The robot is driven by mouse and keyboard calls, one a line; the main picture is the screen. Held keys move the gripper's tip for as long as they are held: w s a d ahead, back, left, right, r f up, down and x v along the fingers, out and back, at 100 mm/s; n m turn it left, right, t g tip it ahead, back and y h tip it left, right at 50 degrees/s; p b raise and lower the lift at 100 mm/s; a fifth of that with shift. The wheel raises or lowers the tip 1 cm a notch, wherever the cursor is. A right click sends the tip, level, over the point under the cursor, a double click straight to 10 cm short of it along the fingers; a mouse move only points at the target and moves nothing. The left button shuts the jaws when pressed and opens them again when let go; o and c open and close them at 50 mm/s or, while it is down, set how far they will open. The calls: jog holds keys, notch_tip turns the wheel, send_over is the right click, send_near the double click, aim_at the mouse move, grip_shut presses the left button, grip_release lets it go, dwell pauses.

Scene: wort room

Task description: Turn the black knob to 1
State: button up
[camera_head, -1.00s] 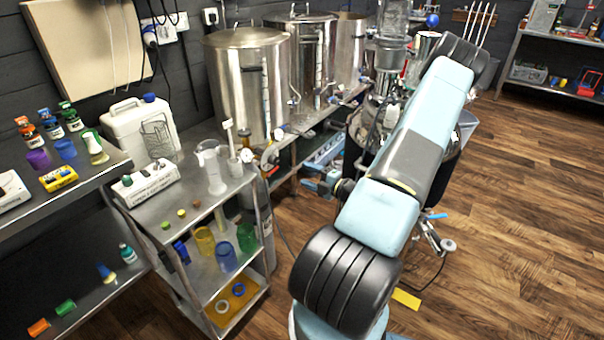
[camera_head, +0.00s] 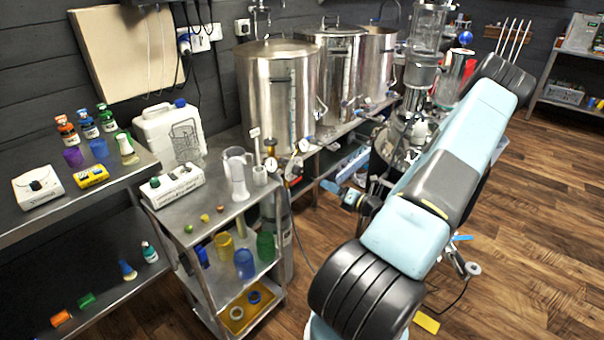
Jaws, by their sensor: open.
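No black knob can be made out for certain. A white box-shaped device (camera_head: 172,185) lies on the top of the steel cart, with a small green knob at its left end and dark print on its front. Another white device (camera_head: 38,188) sits on the left shelf with a small dark mark on its face, too small to tell as a knob. My arm (camera_head: 440,190) reaches from the bottom centre to the upper right.
The steel cart (camera_head: 205,222) also holds a white jug (camera_head: 237,173) and coloured cups. Steel kettles (camera_head: 275,95) with valves stand behind it. A white canister (camera_head: 170,130) stands behind the white device. Wooden floor (camera_head: 530,220) is open at right.

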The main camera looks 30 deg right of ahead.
aim_at(300, 171)
jog(key=w+a+n, duration=0.1)
jog(key=w+n, duration=0.2)
jog(key=w, duration=0.1)
jog(key=w+a+n, duration=0.2)
jog(key=w+n, duration=0.1)
jog(key=w, duration=0.1)
jog(key=w+a+n, duration=0.2)
jog(key=w+n, duration=0.1)
jog(key=w, duration=0.2)
jog(key=shift+r, duration=0.15)
dwell(0.4)
jog(key=shift+c, duration=0.2)
jog(key=c, duration=1)
jog(key=shift+n, duration=1.1)
jog(key=o, duration=1)
jog(key=shift+o, duration=0.2)
